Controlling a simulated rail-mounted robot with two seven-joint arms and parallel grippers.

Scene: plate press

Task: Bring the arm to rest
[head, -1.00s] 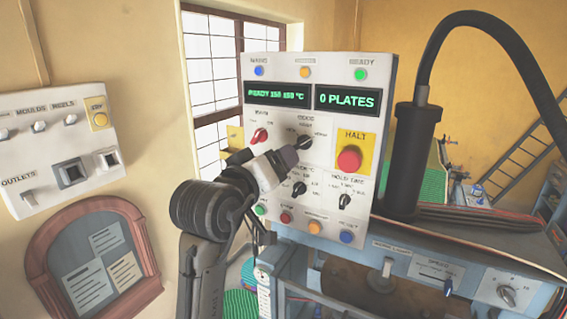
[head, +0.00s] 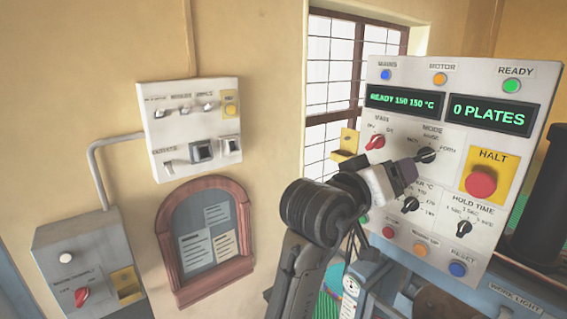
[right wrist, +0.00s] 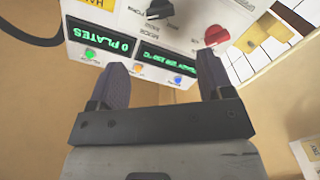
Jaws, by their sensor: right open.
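My right gripper (head: 404,172) is in front of the press control panel (head: 445,78), just below and left of the mode knob (head: 426,155). In the right wrist view, my right gripper (right wrist: 164,76) is open, with nothing held between its dark fingers. The panel appears upside down there, with its displays (right wrist: 170,66) beyond the fingers. I cannot tell the exact gap between fingertips and panel. My right arm comes up from the bottom of the head view and covers the panel's lower left part. My left gripper is not in view.
The displays read "READY 150 150 °C" and "0 PLATES" (head: 489,114). A red HALT button (head: 481,183) is right of the gripper. A white switch box (head: 194,126), a grey box (head: 88,255) and an arched notice board (head: 236,236) are on the wall at left.

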